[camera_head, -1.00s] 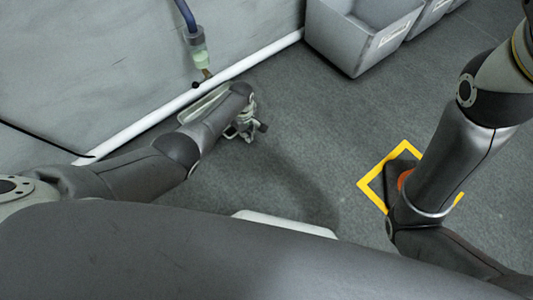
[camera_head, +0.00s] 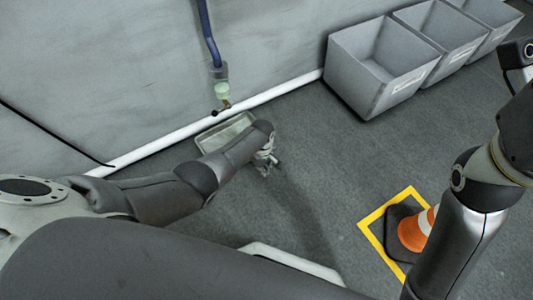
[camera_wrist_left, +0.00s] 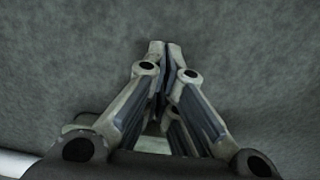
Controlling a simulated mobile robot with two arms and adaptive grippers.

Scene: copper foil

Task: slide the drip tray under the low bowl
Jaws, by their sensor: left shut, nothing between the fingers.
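The drip tray (camera_head: 222,133), a shallow pale grey-green tray, lies on the floor against the wall-foot pipe in the head view. My left forearm covers its near right part. The low bowl (camera_head: 222,90) is a pale green translucent cup at the end of a blue hose, with a small brass piece below it; it hangs just above the tray's far side. My left gripper (camera_head: 266,168) is low over the floor, right of the tray. In the left wrist view its fingers (camera_wrist_left: 160,50) are shut and empty; I cannot tell whether they touch the tray. My right gripper is out of view.
Grey bins (camera_head: 375,75) stand along the wall at the right. An orange and white cone (camera_head: 414,232) stands inside a yellow floor square (camera_head: 372,217), beside my right arm. A white pipe (camera_head: 150,152) runs along the wall's foot. Floor between gripper and bins is clear.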

